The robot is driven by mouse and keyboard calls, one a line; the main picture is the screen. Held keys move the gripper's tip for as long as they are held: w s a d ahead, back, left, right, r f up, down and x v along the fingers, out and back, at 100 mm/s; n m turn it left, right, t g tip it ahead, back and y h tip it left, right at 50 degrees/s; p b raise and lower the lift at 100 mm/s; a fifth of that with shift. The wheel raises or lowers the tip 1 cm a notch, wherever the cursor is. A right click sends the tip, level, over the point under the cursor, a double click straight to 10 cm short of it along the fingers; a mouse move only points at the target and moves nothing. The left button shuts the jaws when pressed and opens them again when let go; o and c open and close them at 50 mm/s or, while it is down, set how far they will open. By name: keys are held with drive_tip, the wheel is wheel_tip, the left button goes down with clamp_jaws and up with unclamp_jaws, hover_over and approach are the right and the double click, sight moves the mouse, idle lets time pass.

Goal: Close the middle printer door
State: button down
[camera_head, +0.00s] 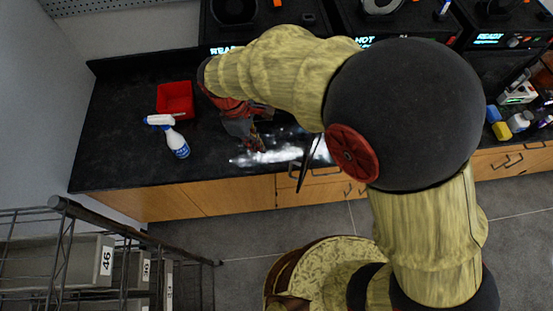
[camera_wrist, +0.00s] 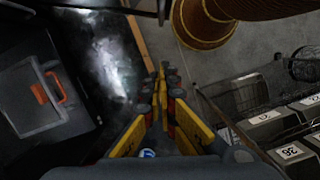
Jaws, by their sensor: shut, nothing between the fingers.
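The row of printers stands along the back of the black counter in the head view. The middle printer (camera_head: 366,41) shows the word HOT and is mostly hidden behind my arm. A thin dark panel (camera_head: 309,162), seen nearly edge-on, sticks out over the counter's front edge and looks like its open door. A dark edge (camera_wrist: 110,9) at the top of the wrist view seems to be the same panel. My gripper (camera_head: 256,143) is shut and empty over the counter, left of that panel and apart from it. Its yellow fingers (camera_wrist: 166,80) meet in the wrist view.
The left printer (camera_head: 222,49) has a grey front with an orange handle (camera_wrist: 53,87) in the wrist view. A wire rack (camera_head: 75,220) is at lower left. The right printer (camera_head: 490,40) shows READY.

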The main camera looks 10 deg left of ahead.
drive_tip(key=d+f+b, duration=0.1)
drive_tip(key=d+f, duration=0.5)
drive_tip(key=f, duration=0.3)
drive_tip(key=shift+s+d+f, duration=0.2)
drive_tip(key=shift+s+f, duration=0.1)
drive_tip(key=shift+f, duration=0.05)
